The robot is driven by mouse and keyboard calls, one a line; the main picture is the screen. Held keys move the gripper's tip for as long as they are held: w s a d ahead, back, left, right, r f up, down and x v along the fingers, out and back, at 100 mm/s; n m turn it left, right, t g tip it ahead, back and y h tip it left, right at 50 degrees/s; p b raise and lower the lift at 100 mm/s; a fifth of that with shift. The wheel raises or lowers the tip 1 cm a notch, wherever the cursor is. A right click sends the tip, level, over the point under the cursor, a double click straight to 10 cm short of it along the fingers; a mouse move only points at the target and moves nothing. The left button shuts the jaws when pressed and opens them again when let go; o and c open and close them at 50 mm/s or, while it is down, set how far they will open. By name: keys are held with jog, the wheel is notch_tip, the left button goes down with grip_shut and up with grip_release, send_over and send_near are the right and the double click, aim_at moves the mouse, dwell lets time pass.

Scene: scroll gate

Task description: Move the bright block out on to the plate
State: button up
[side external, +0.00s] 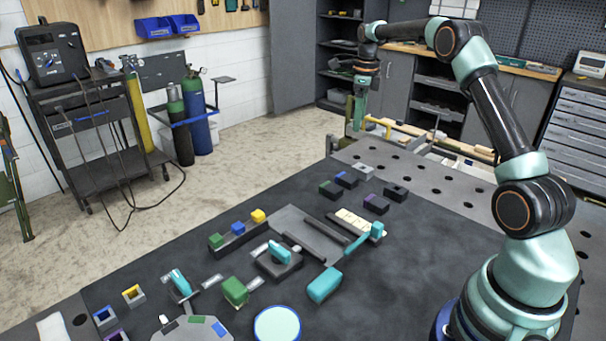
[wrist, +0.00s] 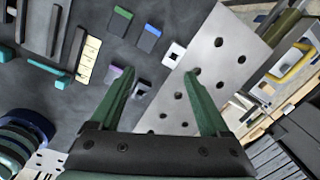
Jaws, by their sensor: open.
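My gripper (side external: 358,118) is raised high beyond the far side of the dark mat, well away from the blocks. In the wrist view its two green fingers (wrist: 159,75) are spread with nothing between them. A round pale cyan plate (side external: 277,325) with a blue rim lies at the near edge of the mat, empty. Which block is the bright one is not certain. A yellow block (side external: 258,216) stands at the end of a row beside a blue block (side external: 238,228) and a green block (side external: 215,241). A teal block (side external: 325,285) lies near the plate.
A grey channel with dark rails (side external: 330,231) lies mid-mat, beside a cream strip (side external: 352,220) and a teal handle (side external: 377,230). A dark base with a teal handle (side external: 279,253) and a larger green block (side external: 235,291) stand nearer. Small coloured pieces (side external: 347,180) lie at the far side.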

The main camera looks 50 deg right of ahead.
jog(key=s+a+r+n+t, duration=0.1)
jog(key=s+a+r+n, duration=0.2)
jog(key=a+r+n, duration=0.35)
jog(key=s+a+r+n+t, duration=0.2)
jog(key=s+a+r+n, duration=0.2)
jog(key=a+n, duration=0.55)
jog(key=s+a+f+n+t, duration=0.2)
jog(key=s+a+f+n, duration=0.2)
jog(key=s+a+n, duration=0.7)
jog(key=s+n, duration=0.1)
jog(key=n, duration=0.3)
jog(key=shift+s+a, duration=0.3)
jog(key=shift+s, duration=0.05)
